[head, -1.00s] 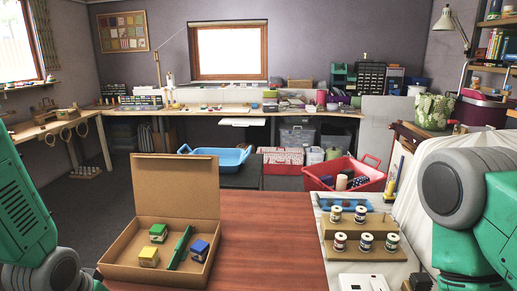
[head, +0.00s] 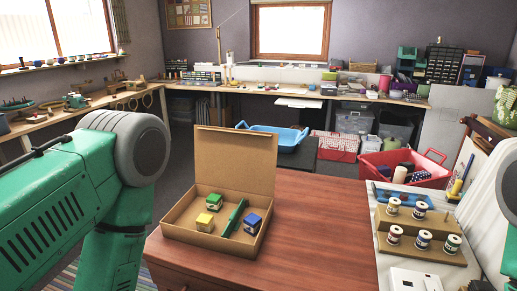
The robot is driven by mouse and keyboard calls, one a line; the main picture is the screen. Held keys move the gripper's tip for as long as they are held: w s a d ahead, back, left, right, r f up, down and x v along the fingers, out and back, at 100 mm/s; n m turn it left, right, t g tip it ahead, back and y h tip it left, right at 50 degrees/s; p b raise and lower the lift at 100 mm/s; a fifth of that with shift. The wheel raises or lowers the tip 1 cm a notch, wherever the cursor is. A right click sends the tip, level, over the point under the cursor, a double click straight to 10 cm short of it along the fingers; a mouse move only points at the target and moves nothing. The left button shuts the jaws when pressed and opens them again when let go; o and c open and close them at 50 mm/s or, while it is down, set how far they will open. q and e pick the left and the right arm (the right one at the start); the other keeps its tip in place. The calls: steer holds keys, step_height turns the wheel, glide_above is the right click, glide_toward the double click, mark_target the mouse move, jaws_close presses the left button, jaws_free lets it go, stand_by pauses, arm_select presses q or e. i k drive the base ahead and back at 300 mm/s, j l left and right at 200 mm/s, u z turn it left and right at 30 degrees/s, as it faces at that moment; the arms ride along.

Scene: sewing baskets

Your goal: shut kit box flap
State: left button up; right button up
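The cardboard kit box (head: 185,232) sits on the left part of the reddish wooden table. Its flap (head: 235,160) stands open, upright along the back edge. Inside lie a yellow block (head: 205,222), a green block (head: 214,202), a blue block (head: 252,224) and a long green piece (head: 232,218). My green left arm comes in from the left, beside the box and apart from it. Neither gripper shows in the head view; only a pale part of my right arm shows at the right edge.
Thread spools stand on a wooden stepped rack (head: 425,240) on the right, by a white device (head: 414,281). A blue basket (head: 275,136) and a red basket (head: 405,168) lie behind the table. The tabletop (head: 318,235) right of the box is clear.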

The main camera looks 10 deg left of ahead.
mark_target(237, 159)
steer(key=u, duration=1.55)
steer(key=i+j+u, duration=0.15)
steer(key=u, duration=0.25)
steer(key=i+j+u, duration=0.2)
steer(key=u, duration=0.15)
steer(key=i+j+u, duration=0.1)
steer(key=u, duration=0.3)
steer(key=i+u, duration=0.25)
steer(key=u, duration=0.15)
steer(key=i+z, duration=0.45)
steer(key=i, duration=0.15)
steer(key=i+z, duration=0.45)
steer(key=i, duration=0.15)
steer(key=i+j+z, duration=0.4)
steer(key=i+l+z, duration=0.4)
steer(key=i+z, duration=0.45)
steer(key=i, duration=0.2)
steer(key=i+j+z, duration=0.1)
steer(key=i+z, duration=0.3)
steer(key=i, duration=0.15)
steer(key=i+j+z, duration=0.2)
steer(key=i+z, duration=0.45)
steer(key=i, duration=0.3)
steer(key=i+j+z, duration=0.2)
steer(key=i, duration=0.35)
steer(key=i+j+z, duration=0.25)
steer(key=i, duration=0.25)
steer(key=z, duration=3.1)
steer(key=i+j, duration=0.05)
